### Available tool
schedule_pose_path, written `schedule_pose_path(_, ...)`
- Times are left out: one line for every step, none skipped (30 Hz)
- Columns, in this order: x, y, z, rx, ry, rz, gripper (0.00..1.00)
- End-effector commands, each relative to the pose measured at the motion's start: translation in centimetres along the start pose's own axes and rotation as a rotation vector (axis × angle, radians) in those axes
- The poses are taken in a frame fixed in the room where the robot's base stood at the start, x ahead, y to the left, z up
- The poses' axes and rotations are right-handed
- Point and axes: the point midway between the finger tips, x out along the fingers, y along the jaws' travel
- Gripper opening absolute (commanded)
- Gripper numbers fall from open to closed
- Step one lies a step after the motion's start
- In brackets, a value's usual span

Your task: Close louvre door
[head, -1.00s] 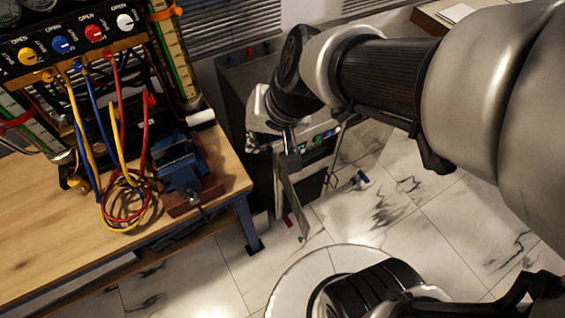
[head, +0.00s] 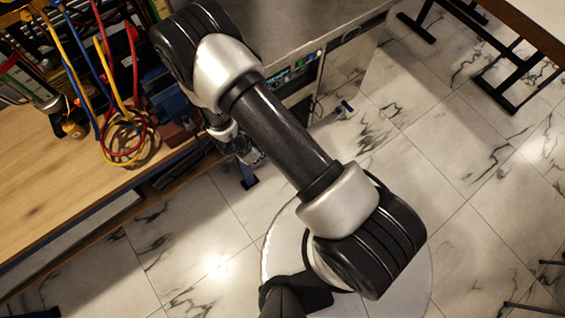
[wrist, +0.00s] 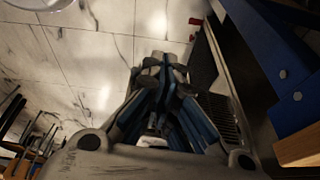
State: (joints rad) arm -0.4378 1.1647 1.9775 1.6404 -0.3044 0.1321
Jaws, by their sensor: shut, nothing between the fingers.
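The grey cabinet (head: 304,98) with small coloured knobs on its front stands behind my arm in the head view. The louvre door is not clearly visible there; my arm covers that area. In the wrist view a slotted, louvred panel (wrist: 219,110) with a metal edge stands just right of my gripper (wrist: 164,64). I take it for the door, but cannot tell its angle or whether my fingers touch it. My gripper is shut and empty. In the head view my gripper (head: 256,158) is low, between the bench end and the cabinet, partly hidden by my arm.
The wooden workbench (head: 40,190), with hoses and a blue vise, is at the left. Its blue frame (wrist: 255,40) is close at the right in the wrist view. The marble floor (head: 420,190) at the right is open.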

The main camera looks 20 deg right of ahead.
Motion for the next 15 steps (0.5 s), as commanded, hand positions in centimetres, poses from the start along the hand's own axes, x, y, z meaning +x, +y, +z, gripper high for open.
schedule_pose_path(1.0,1.1,-0.1,0.011,0.025,0.024,0.0)
schedule_pose_path(1.4,1.6,-0.1,0.017,0.035,0.034,0.0)
schedule_pose_path(1.8,2.0,-0.2,0.024,0.046,0.043,0.0)
schedule_pose_path(2.0,2.2,-0.3,0.027,0.052,0.048,0.0)
schedule_pose_path(2.2,2.4,-0.3,0.029,0.056,0.05,0.0)
schedule_pose_path(2.6,2.5,-0.3,0.031,0.059,0.052,0.0)
schedule_pose_path(2.9,2.5,-0.4,0.032,0.06,0.053,0.0)
schedule_pose_path(3.2,2.5,-0.4,0.032,0.06,0.054,0.0)
schedule_pose_path(3.8,2.6,-0.4,0.033,0.059,0.054,0.0)
schedule_pose_path(4.3,2.6,-0.4,0.033,0.059,0.055,0.0)
schedule_pose_path(4.8,2.7,-0.4,0.033,0.059,0.055,0.0)
schedule_pose_path(5.7,2.7,-0.5,0.032,0.058,0.055,0.0)
schedule_pose_path(6.3,2.8,-0.5,0.033,0.058,0.055,0.0)
schedule_pose_path(7.0,2.8,-0.5,0.031,0.058,0.055,0.0)
schedule_pose_path(7.9,2.8,-0.6,0.032,0.057,0.055,0.0)
